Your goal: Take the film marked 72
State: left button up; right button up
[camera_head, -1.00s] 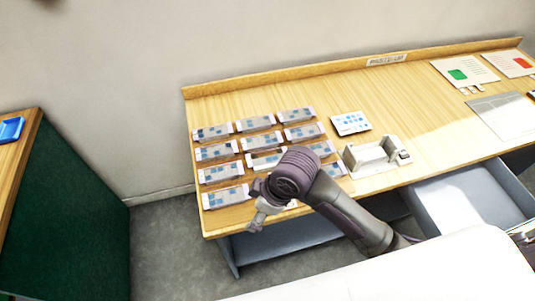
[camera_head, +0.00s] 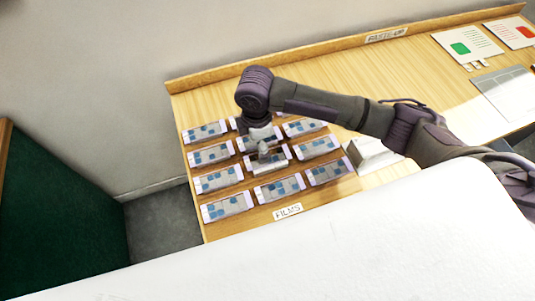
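Several films lie in rows on the wooden table (camera_head: 235,95), each a pale strip with blue and grey patches. Among them are a front-left film (camera_head: 227,206), a front-middle film (camera_head: 279,188) and a front-right film (camera_head: 329,172). Their markings are too small to read, so I cannot tell which is marked 72. My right gripper (camera_head: 264,152) points down over the middle column, above or at a middle film (camera_head: 282,157) that it partly covers. I cannot tell whether its fingers are open or touch the film. My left gripper is not in view.
A "FILMS" label (camera_head: 287,211) lies at the table's front edge. A pale grey stand (camera_head: 371,155) is right of the films, partly behind my arm. Printed sheets (camera_head: 467,47) lie at the far right. A raised ledge (camera_head: 300,57) runs along the back.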

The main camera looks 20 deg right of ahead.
aim_at(257, 157)
jog(key=f, duration=0.2)
jog(key=shift+w+f, duration=0.3)
notch_tip(257, 157, down, 2)
jog(key=shift+w+p, duration=0.1)
jog(key=shift+p, duration=0.5)
notch_tip(257, 157, down, 3)
jog(key=shift+a+r+p, duration=0.1)
jog(key=shift+r+p, duration=0.1)
jog(key=shift+p, duration=0.1)
jog(key=shift+w+f, duration=0.1)
jog(key=shift+f, duration=0.45)
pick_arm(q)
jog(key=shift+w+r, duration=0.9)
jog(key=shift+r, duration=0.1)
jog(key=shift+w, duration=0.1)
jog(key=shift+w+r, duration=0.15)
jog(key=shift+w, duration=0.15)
pick_arm(e)
jog(key=shift+f, duration=0.2)
